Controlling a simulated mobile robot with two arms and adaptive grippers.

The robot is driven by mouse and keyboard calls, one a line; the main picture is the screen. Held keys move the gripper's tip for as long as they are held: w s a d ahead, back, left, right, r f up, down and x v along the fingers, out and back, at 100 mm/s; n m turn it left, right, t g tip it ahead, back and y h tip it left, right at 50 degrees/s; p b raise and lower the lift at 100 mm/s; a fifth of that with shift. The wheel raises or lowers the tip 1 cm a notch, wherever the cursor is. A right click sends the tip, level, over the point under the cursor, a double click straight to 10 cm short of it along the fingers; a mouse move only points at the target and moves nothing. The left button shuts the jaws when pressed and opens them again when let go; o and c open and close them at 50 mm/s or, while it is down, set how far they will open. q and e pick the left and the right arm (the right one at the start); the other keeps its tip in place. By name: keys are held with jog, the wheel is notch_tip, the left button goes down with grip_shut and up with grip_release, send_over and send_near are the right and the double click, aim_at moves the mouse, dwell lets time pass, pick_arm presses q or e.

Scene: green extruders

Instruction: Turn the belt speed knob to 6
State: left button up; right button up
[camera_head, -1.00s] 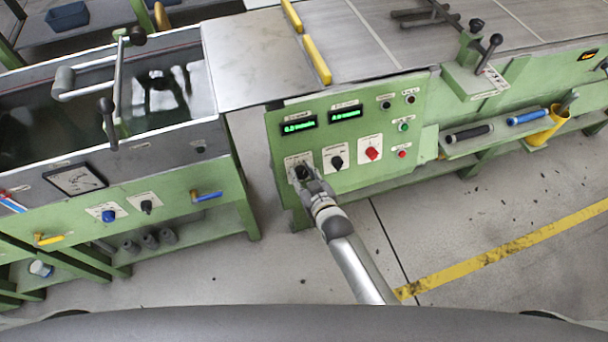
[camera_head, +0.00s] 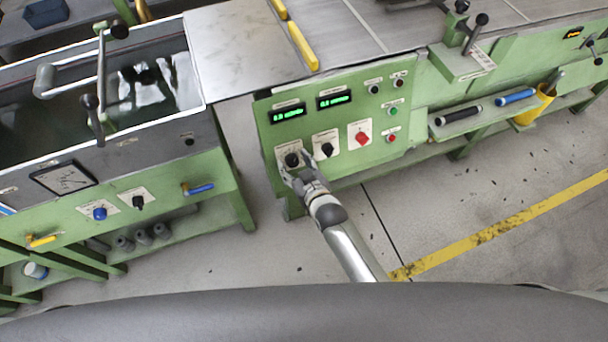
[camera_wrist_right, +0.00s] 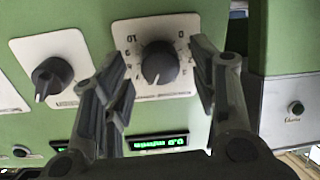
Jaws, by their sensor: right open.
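A black round knob (camera_head: 292,159) sits on a white scale plate at the left of the green control panel (camera_head: 375,152). In the right wrist view the same knob (camera_wrist_right: 159,63) has a white pointer mark facing down and slightly left in the picture. Its plate (camera_wrist_right: 125,31) carries 0 and 10 at the top; several other numbers are hard to read. My right gripper (camera_head: 294,172) is at the knob in the head view. In the wrist view its fingers (camera_wrist_right: 160,84) stand open on either side of the knob, with gaps visible. My left gripper is out of view.
A second black knob (camera_head: 326,149) and a red knob (camera_head: 361,137) sit to the right. Two green-lit displays (camera_head: 288,115) (camera_head: 334,100) are above. A green tank stand (camera_head: 150,215) is at the left. A shelf with rollers (camera_head: 458,115) is at the right.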

jog(key=v, duration=1.1)
jog(key=shift+s, duration=0.2)
jog(key=shift+d, duration=0.15)
